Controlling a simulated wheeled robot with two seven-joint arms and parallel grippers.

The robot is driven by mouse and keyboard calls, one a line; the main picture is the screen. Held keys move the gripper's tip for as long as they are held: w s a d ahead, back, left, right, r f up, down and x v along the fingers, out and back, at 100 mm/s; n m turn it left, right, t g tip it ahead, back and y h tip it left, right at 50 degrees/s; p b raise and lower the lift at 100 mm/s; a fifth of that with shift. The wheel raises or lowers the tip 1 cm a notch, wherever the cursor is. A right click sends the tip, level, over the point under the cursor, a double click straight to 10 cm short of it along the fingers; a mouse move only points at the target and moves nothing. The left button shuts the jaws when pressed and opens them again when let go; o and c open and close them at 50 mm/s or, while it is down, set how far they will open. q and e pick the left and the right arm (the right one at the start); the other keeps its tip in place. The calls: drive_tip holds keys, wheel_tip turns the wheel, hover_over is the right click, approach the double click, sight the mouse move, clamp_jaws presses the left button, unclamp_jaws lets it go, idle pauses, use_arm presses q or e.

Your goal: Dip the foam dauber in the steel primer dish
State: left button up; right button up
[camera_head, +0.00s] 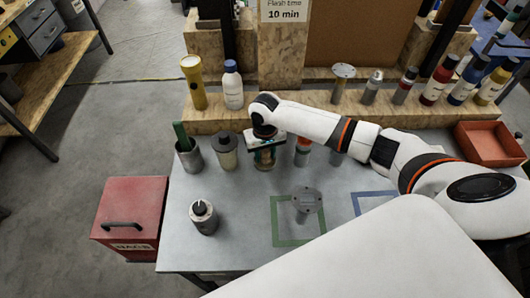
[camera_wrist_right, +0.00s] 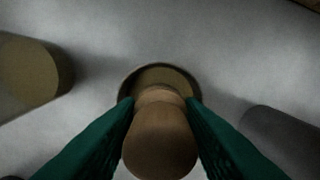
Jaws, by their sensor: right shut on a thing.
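My right gripper (camera_head: 264,158) is at the back middle of the grey table in the head view, pointing down. In the right wrist view its green fingers (camera_wrist_right: 160,125) are shut on the brown wooden handle (camera_wrist_right: 160,145) of what looks like the foam dauber. Beyond the handle is a round, dark-rimmed shape with a brownish inside (camera_wrist_right: 160,70), seen from above. It may be the primer dish; I cannot tell whether the dauber's lower end is inside it or above it. The foam itself is hidden. My left gripper is out of view.
Left of the gripper stand a lidded tin (camera_head: 226,160) and a cup with a green item (camera_head: 190,160). A bottle-lined wooden ledge (camera_head: 300,112) runs behind.

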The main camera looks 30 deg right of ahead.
idle(0.4)
drive_tip(key=shift+f, duration=0.5)
drive_tip(key=shift+s+f, duration=0.1)
drive_tip(key=shift+f, duration=0.05)
idle(2.4)
drive_tip(key=shift+p, duration=0.35)
wheel_tip(320, 180, up, 7)
drive_tip(key=p, duration=0.8)
idle(0.4)
